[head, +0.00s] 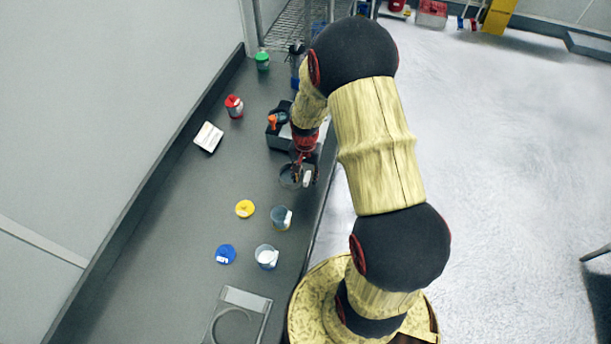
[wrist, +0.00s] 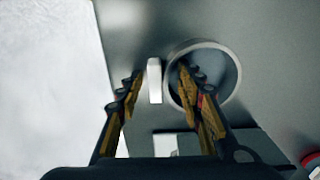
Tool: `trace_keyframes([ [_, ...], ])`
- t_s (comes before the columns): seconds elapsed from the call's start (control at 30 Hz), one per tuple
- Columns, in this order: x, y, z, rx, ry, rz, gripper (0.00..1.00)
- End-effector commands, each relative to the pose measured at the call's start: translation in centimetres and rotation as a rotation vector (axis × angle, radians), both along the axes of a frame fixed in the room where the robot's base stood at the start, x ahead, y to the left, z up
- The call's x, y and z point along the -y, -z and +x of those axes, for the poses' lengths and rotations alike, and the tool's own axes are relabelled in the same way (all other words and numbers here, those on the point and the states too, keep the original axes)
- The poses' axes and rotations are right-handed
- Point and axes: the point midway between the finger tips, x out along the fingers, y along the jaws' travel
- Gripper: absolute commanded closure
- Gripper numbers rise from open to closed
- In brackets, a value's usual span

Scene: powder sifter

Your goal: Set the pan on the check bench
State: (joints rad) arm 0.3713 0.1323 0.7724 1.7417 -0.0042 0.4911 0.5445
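A round grey pan (head: 288,180) stands on the dark grey bench (head: 165,245), near the bench's right edge. In the wrist view the pan (wrist: 233,75) shows its round rim and hollow inside, with a white upright block (wrist: 154,82) beside it, which looks like its handle. My gripper (head: 305,170) is above the pan. In the wrist view my gripper (wrist: 160,72) is open, with the white block between its fingers. The right finger overlaps the pan's rim and inside. Whether either finger touches anything cannot be told. Which surface is the check bench is not clear.
A black device (head: 279,138) stands behind the pan. Two cups (head: 281,217) (head: 266,256), a yellow lid (head: 245,208) and a blue lid (head: 225,254) lie nearer. A grey plate with a ring (head: 240,312) is at the front. Red (head: 234,106) and green (head: 262,61) jars stand farther back.

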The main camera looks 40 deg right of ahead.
Motion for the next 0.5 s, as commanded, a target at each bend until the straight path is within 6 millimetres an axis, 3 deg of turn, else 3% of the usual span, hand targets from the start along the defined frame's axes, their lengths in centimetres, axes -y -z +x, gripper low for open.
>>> trace_keyframes([
  [0.3,0.0,-0.3,0.0,0.000,0.000,0.000,0.62],
  [0.5,0.0,-2.9,0.1,0.004,0.000,-0.002,0.62],
])
